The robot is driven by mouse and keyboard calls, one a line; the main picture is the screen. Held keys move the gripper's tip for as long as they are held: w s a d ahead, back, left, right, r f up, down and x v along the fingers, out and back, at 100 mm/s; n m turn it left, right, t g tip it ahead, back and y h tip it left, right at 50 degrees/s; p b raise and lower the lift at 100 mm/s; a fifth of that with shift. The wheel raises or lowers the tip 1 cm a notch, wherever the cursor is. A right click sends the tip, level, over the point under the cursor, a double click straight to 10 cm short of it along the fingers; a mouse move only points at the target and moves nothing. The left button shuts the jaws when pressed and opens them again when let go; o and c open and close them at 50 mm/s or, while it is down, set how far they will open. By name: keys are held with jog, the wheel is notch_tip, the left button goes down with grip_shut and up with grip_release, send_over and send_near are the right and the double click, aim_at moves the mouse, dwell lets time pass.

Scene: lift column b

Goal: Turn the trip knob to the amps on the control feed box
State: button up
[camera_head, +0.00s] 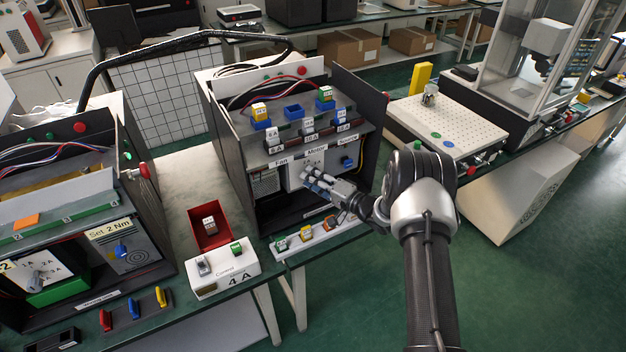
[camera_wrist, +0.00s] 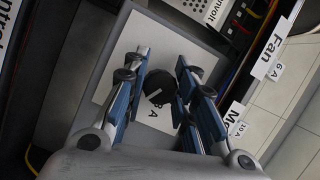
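The middle open-fronted box (camera_head: 225,130) has labels reading Fan, Motor and one I cannot read clearly. A light grey panel (camera_head: 294,178) sits in its front, with my gripper (camera_head: 308,178) in front of it. In the wrist view, a round dark knob (camera_wrist: 158,84) with a light pointer line stands on that pale panel (camera_wrist: 178,38), with an A printed near it. My gripper (camera_wrist: 161,58) is open, its two fingers on either side of the knob. A gap shows at the left finger; the right finger looks very close, contact unclear. The knob is hidden in the head view.
A white block (camera_head: 222,284) reading Control 4 A stands at the front, next to a red bin (camera_head: 208,227). A white tray (camera_head: 318,240) of small colored parts lies below my gripper. Another box (camera_head: 90,235) with a Set 2 Nm label stands left.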

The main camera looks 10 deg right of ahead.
jog(key=o, duration=0.5)
jog(key=shift+c, duration=0.2)
jog(key=v, duration=1.2)
